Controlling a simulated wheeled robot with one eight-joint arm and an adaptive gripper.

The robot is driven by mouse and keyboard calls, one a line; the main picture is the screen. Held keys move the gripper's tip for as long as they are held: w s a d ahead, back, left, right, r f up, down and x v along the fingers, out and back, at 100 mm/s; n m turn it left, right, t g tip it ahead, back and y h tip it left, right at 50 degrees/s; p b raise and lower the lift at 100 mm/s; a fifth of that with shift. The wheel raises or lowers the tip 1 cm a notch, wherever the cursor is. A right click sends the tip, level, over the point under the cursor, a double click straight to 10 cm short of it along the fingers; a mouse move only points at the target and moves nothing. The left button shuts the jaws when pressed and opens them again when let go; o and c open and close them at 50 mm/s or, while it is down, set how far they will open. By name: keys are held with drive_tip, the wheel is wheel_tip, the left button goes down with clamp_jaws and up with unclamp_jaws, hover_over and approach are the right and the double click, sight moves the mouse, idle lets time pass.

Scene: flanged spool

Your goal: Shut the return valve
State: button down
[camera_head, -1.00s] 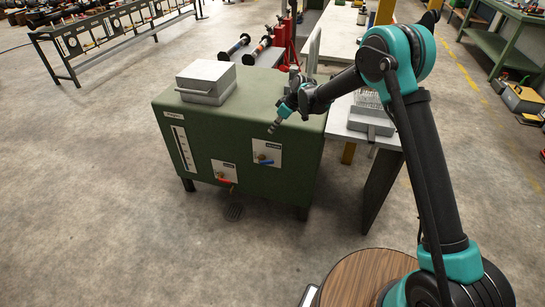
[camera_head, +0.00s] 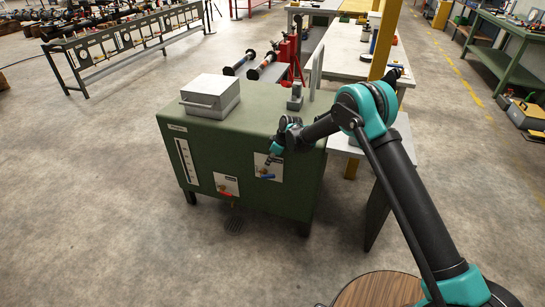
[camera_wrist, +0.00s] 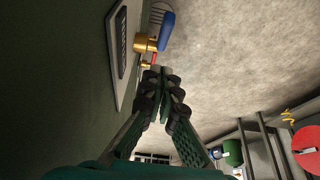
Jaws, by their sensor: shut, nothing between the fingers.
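A green tank (camera_head: 215,140) carries two small valves on its front. The upper right one has a blue lever (camera_head: 267,177) on a pale plate (camera_head: 259,166). The lower one has a red lever (camera_head: 224,194) on another pale plate (camera_head: 227,183). The labels are too small to read. My gripper (camera_head: 269,162) is shut and empty, just above the blue lever at the plate. In the wrist view the shut fingertips (camera_wrist: 160,75) point at the brass valve body (camera_wrist: 145,43) and blue lever (camera_wrist: 167,32). I cannot tell if they touch it.
A grey metal box (camera_head: 211,96) sits on the tank top. A pale table (camera_head: 338,146) stands close at the tank's right. A floor drain (camera_head: 234,225) lies in front. The floor ahead and left is clear.

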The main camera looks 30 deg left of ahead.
sight(274, 175)
drive_tip(key=f, duration=0.2)
drive_tip(key=d+f, duration=0.1)
drive_tip(key=f, duration=0.1)
drive_tip(key=shift+w+f, duration=0.1)
drive_tip(key=shift+f, duration=0.25)
drive_tip(key=shift+d, duration=0.1)
drive_tip(key=shift+w+d+f+y, duration=0.2)
drive_tip(key=shift+d+f+y, duration=0.2)
drive_tip(key=shift+y, duration=0.3)
drive_tip(key=shift+d+f, duration=0.6)
drive_tip(key=shift+f, duration=0.25)
